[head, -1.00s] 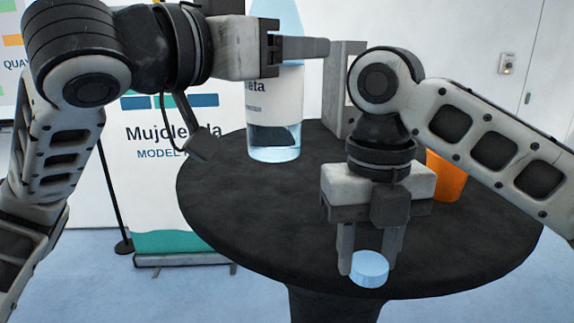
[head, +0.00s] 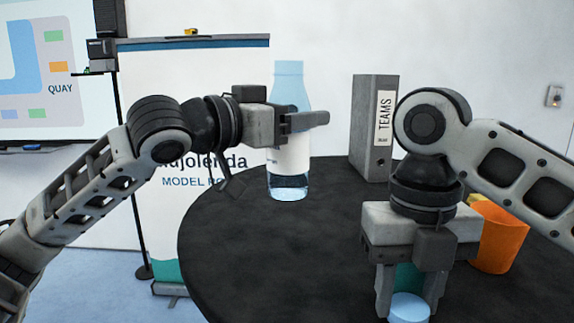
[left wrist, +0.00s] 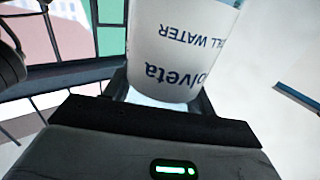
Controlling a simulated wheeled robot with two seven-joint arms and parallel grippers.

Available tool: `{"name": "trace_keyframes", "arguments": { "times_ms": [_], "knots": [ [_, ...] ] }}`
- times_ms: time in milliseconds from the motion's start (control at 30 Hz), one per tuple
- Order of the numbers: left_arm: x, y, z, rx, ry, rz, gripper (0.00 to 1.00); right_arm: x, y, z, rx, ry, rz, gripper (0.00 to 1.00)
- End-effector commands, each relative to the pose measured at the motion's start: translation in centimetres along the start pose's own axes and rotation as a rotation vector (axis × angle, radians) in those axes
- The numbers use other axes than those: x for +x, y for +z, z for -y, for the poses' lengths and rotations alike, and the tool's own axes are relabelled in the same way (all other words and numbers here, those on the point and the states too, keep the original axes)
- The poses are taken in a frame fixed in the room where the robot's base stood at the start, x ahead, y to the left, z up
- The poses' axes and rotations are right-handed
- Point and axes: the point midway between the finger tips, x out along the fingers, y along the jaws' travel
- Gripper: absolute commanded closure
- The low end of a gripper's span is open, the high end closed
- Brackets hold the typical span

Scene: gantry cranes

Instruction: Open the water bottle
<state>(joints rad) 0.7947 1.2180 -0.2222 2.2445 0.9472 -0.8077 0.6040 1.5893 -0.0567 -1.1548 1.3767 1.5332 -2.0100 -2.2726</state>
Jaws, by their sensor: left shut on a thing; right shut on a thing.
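The clear water bottle (head: 289,185) stands upright at the back left of the black round table, with a light blue upper part and a white label. My left gripper (head: 305,121) is shut around its upper body. In the left wrist view the bottle's label (left wrist: 180,60) fills the space between the jaws. I see no separate cap on the bottle's top. My right gripper (head: 410,295) points down over the table's front and is shut on a light blue cap (head: 409,307), well apart from the bottle. I cannot tell whether the bottle's base touches the table.
A grey binder marked TEAMS (head: 372,150) stands behind the bottle, to the right. An orange cup (head: 499,238) is right of my right gripper. Something green (head: 408,278) shows between that gripper's fingers. The table's left part (head: 260,260) is clear.

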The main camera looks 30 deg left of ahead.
Motion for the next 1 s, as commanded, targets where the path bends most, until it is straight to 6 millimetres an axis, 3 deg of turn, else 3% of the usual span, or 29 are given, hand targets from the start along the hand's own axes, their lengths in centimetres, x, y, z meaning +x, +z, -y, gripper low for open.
{"name": "trace_keyframes", "arguments": {
  "times_ms": [200, 500, 767, 1000],
  "knots": [
    [0.8, 3.5, 2.3, 0.000, 0.002, 0.005, 1.00, -0.1, 0.0, 0.0, 0.000, 0.000, 0.000, 0.88],
    [1.3, 5.5, 3.9, 0.001, 0.003, 0.001, 1.00, 0.1, 0.0, 0.0, 0.000, 0.000, 0.000, 0.88],
    [1.3, 8.1, 3.7, 0.000, 0.006, 0.000, 1.00, -0.1, 0.0, 0.0, 0.000, 0.000, 0.000, 0.88],
    [1.3, 8.4, 3.7, 0.001, 0.005, -0.003, 1.00, -0.1, 0.0, 0.0, 0.000, 0.000, 0.000, 0.88]
  ]
}}
